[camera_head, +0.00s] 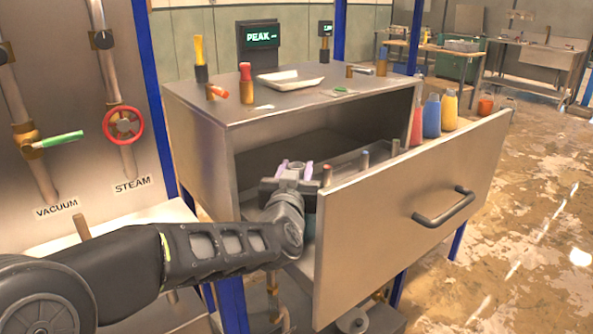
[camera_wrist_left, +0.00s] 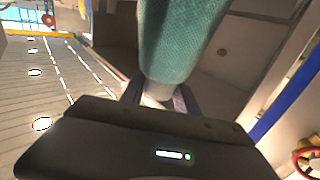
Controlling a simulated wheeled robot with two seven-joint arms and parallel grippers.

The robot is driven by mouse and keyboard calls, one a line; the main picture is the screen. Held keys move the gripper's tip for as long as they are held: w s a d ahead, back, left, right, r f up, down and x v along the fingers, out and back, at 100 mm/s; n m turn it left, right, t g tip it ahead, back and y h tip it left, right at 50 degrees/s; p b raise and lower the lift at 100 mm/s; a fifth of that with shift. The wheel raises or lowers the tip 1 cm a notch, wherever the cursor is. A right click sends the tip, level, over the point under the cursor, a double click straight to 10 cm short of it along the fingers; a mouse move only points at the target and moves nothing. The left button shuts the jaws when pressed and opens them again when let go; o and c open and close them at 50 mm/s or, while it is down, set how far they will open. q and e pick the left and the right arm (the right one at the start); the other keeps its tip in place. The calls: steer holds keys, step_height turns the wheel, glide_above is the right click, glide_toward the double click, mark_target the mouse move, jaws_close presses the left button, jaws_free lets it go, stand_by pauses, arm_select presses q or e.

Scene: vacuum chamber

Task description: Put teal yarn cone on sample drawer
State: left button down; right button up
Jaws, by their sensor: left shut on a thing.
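The sample drawer (camera_head: 400,222) is pulled open from the steel cabinet, its large front panel with a dark handle facing right. My left gripper (camera_head: 295,166) is over the open drawer, just behind the front panel. In the left wrist view my left gripper (camera_wrist_left: 158,97) is shut on the narrow pale end of the teal yarn cone (camera_wrist_left: 182,38). The cone's wide teal body extends away from the fingers. My right gripper is not in view.
Several small pegs (camera_head: 365,159) rise inside the drawer. A white tray (camera_head: 290,80) and tools lie on the cabinet top. A valve panel (camera_head: 70,120) stands at left.

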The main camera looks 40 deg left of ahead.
arm_select(q)
steer(key=c, duration=0.9)
jaws_free()
steer(key=b+v, duration=0.3)
steer(key=v, duration=0.9)
steer(key=shift+r, duration=0.1)
